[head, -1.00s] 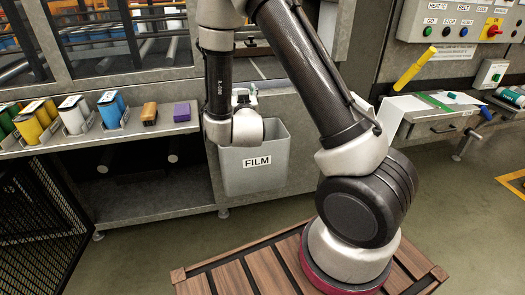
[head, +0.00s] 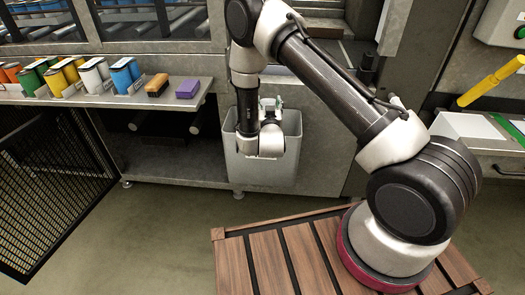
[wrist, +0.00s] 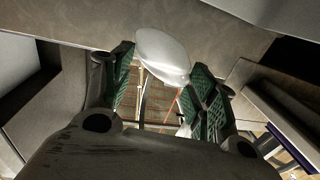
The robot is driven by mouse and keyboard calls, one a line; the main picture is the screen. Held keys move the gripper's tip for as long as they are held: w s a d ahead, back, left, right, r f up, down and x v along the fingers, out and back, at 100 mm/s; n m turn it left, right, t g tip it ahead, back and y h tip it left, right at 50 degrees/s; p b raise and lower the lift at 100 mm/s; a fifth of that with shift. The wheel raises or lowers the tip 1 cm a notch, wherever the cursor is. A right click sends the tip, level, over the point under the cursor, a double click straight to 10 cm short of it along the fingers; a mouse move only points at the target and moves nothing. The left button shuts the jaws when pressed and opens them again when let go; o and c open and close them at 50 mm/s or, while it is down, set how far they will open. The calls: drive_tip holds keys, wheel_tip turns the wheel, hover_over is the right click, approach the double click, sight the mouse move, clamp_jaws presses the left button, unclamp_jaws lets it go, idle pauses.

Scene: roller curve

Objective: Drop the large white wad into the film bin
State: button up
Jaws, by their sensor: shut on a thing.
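The film bin (head: 290,168) is a grey open-topped box against the machine front. My wrist covers its front middle, so its label is hidden. My gripper (head: 270,104) shows only in part behind the wrist, around the bin's rim; I cannot tell whether it is inside the opening. In the wrist view my gripper (wrist: 165,72) has green-padded fingers on both sides of the large white wad (wrist: 162,54), a smooth, pale, rounded lump. The fingers are shut on it at their tips.
A shelf left of the bin carries several coloured cans (head: 92,76), a brown brush (head: 157,85) and a purple block (head: 188,89). A black mesh guard (head: 45,195) stands at left. A side bench with a yellow-handled tool (head: 490,82) is at right.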

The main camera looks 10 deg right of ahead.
wheel_tip(320, 180, down, 6)
idle(0.5)
drive_tip(key=o, duration=0.9)
drive_tip(key=shift+a, duration=0.1)
drive_tip(key=s, duration=0.4)
drive_tip(key=s+a, duration=0.1)
drive_tip(key=s, duration=0.3)
drive_tip(key=s+a, duration=0.1)
drive_tip(key=s, duration=0.2)
drive_tip(key=shift+s+a, duration=0.1)
drive_tip(key=shift+s, duration=0.3)
